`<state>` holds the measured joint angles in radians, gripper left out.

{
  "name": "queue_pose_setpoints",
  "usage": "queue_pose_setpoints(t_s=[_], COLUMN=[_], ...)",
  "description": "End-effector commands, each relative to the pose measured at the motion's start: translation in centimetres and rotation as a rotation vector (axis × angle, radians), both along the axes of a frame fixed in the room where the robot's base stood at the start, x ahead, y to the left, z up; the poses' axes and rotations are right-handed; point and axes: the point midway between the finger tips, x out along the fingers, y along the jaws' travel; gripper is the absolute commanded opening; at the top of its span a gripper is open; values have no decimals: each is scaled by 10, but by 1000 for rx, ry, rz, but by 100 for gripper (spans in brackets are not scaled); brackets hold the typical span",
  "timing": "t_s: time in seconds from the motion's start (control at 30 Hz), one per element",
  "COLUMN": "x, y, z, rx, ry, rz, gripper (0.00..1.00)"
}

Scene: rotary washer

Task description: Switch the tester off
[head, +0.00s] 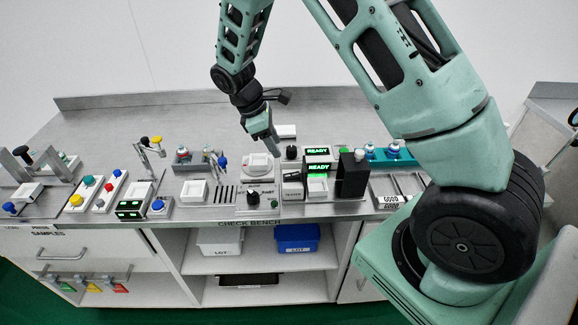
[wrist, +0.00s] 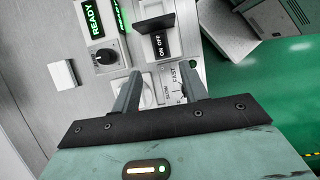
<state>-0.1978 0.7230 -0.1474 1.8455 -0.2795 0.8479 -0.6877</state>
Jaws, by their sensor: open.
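The tester (head: 318,185) stands right of centre on the bench in the head view, with green READY displays (head: 318,168). In the wrist view, a READY display (wrist: 93,18) and a black knob (wrist: 105,57) show at upper left. A black panel marked ON and OFF (wrist: 160,46) lies ahead of my fingertips, with a dark flap-like part (wrist: 155,22) beside it. Its exact setting is hard to tell. My gripper (head: 275,150) is open and empty, above the washer unit (head: 256,168); in the wrist view its fingers (wrist: 160,74) stand apart, short of the ON/OFF panel.
The washer's dial (head: 253,197) has a SLOW–FAST scale (wrist: 172,80) near my right finger. A tall black block (head: 351,174) rises at the tester's right. Button boxes (head: 100,190) and trays stand left. The bench's back is mostly clear.

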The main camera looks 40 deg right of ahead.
Motion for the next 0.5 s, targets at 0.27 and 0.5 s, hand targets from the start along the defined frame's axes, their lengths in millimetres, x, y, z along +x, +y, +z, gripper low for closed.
queue_pose_setpoints(t_s=[0.27, 0.5], x=[-14, -21], y=[-20, -31], z=[-53, -88], rx=[-1, 0], ry=[6, 3], rz=[-1, 0], gripper=[44, 44])
